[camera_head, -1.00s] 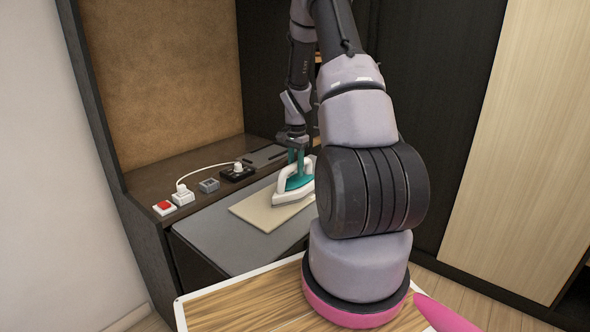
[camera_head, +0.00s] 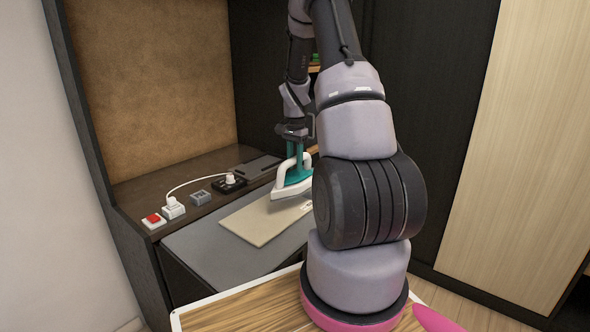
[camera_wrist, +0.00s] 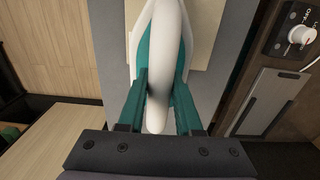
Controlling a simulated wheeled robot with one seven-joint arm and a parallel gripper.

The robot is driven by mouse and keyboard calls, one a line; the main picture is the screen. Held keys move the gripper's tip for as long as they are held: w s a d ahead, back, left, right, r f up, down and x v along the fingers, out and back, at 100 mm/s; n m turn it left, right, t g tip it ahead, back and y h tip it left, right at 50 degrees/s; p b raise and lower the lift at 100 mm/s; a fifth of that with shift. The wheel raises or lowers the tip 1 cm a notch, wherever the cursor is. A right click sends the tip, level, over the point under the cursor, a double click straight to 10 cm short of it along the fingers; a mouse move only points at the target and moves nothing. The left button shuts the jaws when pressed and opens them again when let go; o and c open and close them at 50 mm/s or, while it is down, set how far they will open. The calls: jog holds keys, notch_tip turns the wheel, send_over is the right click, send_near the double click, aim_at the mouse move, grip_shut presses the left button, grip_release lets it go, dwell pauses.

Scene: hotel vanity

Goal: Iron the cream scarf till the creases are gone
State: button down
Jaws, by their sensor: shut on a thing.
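The cream scarf (camera_head: 255,224) lies flat as a pale rectangle on the grey ironing surface (camera_head: 208,250); no clear creases show at this size. Part of it also shows beside the iron in the wrist view (camera_wrist: 203,30). My gripper (camera_head: 297,152) is shut on the handle of the white and teal iron (camera_head: 281,190). In the wrist view my gripper (camera_wrist: 161,88) has the white handle (camera_wrist: 163,60) between its teal fingers. The iron is at the scarf's far right part. I cannot tell whether its soleplate touches the cloth. My arm hides the scarf's right side.
A red switch (camera_head: 154,219), a white plug (camera_head: 173,208), a grey block (camera_head: 201,197) and a black socket unit (camera_head: 222,187) with a white cord stand along the vanity's left side. A knob (camera_wrist: 302,35) shows in the wrist view. The vanity's side wall (camera_head: 85,120) rises at left.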

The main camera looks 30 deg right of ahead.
jog(key=shift+r, duration=1.55)
